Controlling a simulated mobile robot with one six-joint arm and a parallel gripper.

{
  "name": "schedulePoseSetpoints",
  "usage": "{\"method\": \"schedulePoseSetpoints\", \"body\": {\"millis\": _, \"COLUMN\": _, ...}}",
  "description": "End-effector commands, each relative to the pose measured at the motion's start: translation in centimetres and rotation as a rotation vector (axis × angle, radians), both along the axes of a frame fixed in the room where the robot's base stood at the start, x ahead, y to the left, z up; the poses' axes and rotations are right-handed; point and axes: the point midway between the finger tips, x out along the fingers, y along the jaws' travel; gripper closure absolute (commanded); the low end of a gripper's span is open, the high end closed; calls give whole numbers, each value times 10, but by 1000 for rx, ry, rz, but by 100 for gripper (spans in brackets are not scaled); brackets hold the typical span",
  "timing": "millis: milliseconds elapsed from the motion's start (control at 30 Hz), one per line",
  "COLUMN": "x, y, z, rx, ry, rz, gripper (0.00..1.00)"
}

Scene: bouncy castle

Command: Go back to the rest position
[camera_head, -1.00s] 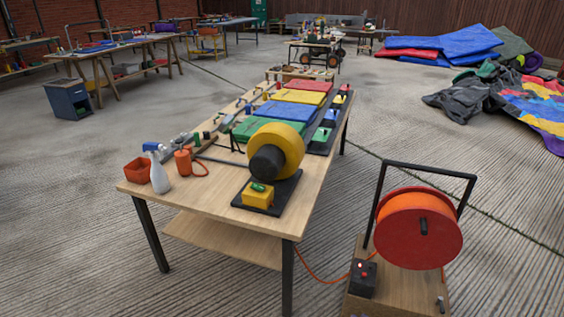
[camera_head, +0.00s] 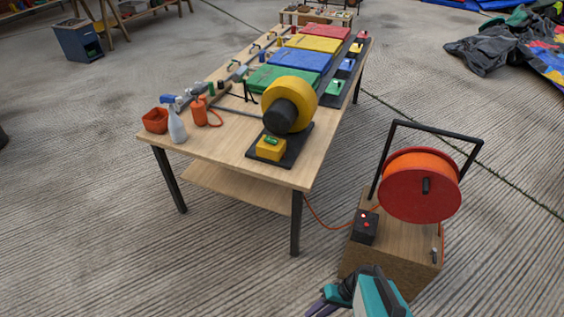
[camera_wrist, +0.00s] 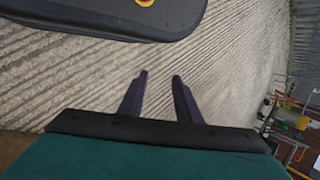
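My gripper (camera_wrist: 160,78) shows in the wrist view with its two dark fingers apart. Nothing is between the fingers, and ribbed concrete floor lies behind them. In the head view, my teal gripper (camera_head: 320,303) is at the bottom edge, partly cut off. It appears in front of the wooden box under the cable reel, clear of the table.
An orange cable reel (camera_head: 415,190) stands on a wooden box (camera_head: 365,262) at right.

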Motion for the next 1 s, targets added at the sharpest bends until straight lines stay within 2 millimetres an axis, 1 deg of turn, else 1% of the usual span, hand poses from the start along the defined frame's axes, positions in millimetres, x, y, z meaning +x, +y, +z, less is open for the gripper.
{"method": "schedulePoseSetpoints", "body": {"millis": 33, "x": -8, "y": 0, "z": 6, "rx": -45, "ry": 41, "rz": 23, "gripper": 69}}
{"method": "schedulePoseSetpoints", "body": {"millis": 233, "x": -34, "y": -14, "z": 13, "rx": -261, "ry": 182, "rz": 74, "gripper": 69}}
{"method": "schedulePoseSetpoints", "body": {"millis": 333, "x": -41, "y": -24, "z": 19, "rx": -378, "ry": 229, "rz": 88, "gripper": 69}}
{"method": "schedulePoseSetpoints", "body": {"millis": 500, "x": -46, "y": -39, "z": 27, "rx": -538, "ry": 264, "rz": 96, "gripper": 69}}
{"method": "schedulePoseSetpoints", "body": {"millis": 700, "x": -46, "y": -47, "z": 29, "rx": -608, "ry": 272, "rz": 93, "gripper": 69}}
{"method": "schedulePoseSetpoints", "body": {"millis": 1000, "x": -47, "y": -47, "z": 29, "rx": -608, "ry": 272, "rz": 92, "gripper": 69}}
